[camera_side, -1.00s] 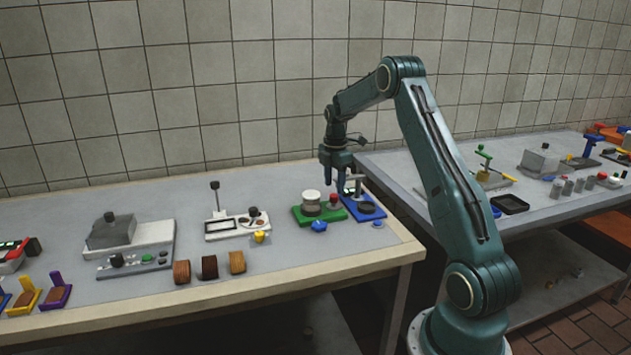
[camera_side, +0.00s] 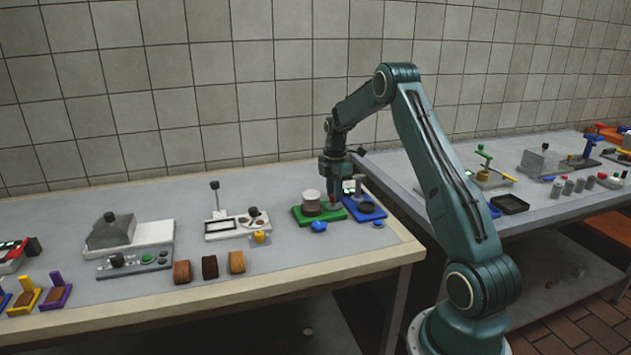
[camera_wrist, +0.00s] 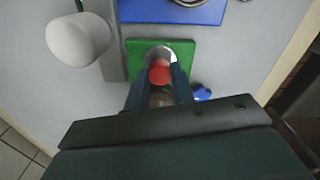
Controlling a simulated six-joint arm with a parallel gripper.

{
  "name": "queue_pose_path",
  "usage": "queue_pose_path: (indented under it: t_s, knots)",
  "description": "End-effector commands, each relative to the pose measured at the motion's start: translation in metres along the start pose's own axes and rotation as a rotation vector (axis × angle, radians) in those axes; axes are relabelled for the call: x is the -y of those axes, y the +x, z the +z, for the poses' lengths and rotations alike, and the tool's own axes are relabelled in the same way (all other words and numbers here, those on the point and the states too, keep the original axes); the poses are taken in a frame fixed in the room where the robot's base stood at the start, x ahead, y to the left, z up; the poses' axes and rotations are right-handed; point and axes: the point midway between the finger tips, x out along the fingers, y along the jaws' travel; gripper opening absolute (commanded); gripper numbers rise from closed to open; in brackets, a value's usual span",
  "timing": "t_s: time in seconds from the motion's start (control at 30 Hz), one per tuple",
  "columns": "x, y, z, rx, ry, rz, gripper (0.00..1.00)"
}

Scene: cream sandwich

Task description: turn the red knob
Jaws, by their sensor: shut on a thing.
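The red knob (camera_wrist: 160,72) shows in the wrist view between my two fingers, over a green base plate (camera_wrist: 184,48). My gripper (camera_wrist: 161,66) is shut on the knob from above. In the side view my gripper (camera_side: 334,201) is down at the right part of the green base (camera_side: 306,219), and its fingers mostly hide the knob. A round pale-topped container (camera_side: 311,197) stands on the same base, left of my fingers.
A blue base (camera_side: 369,214) with a grey upright part stands close on the right. A small blue knob (camera_side: 319,226) sits at the green base's front edge. A white device (camera_side: 237,227) with levers stands further left.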

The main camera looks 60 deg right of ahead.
Motion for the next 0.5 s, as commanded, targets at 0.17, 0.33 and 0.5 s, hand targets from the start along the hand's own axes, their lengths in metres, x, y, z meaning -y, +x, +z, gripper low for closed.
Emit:
queue_pose_path:
  t_s: [0.17,0.33,0.5]
  knots:
    - [0.0003,-0.0005,0.0000,0.000,0.012,-0.001,0.02]
    - [0.0003,-0.0005,0.0001,0.000,0.056,-0.001,0.02]
    - [0.0002,-0.0005,0.0002,0.001,0.144,0.000,0.02]
